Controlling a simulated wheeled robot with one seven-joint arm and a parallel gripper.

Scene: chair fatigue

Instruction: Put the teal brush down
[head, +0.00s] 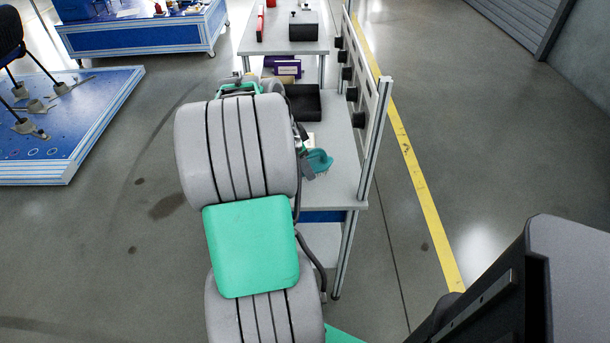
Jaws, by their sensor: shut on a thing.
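The teal brush (319,162) shows in the head view just right of my arm, over the near part of the grey table (343,189). My gripper (307,168) is mostly hidden behind my own arm links; only a small grey part shows at the brush's left side. It is shut on the brush. The bristles seem to point down toward the table top. I cannot tell whether the brush touches the surface.
A black open box (304,102) stands on the table behind the brush, with purple and tan items (285,67) beyond. A metal frame with black knobs (359,120) lines the right edge. The table's near right corner is bare. A blue platform (60,150) lies left.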

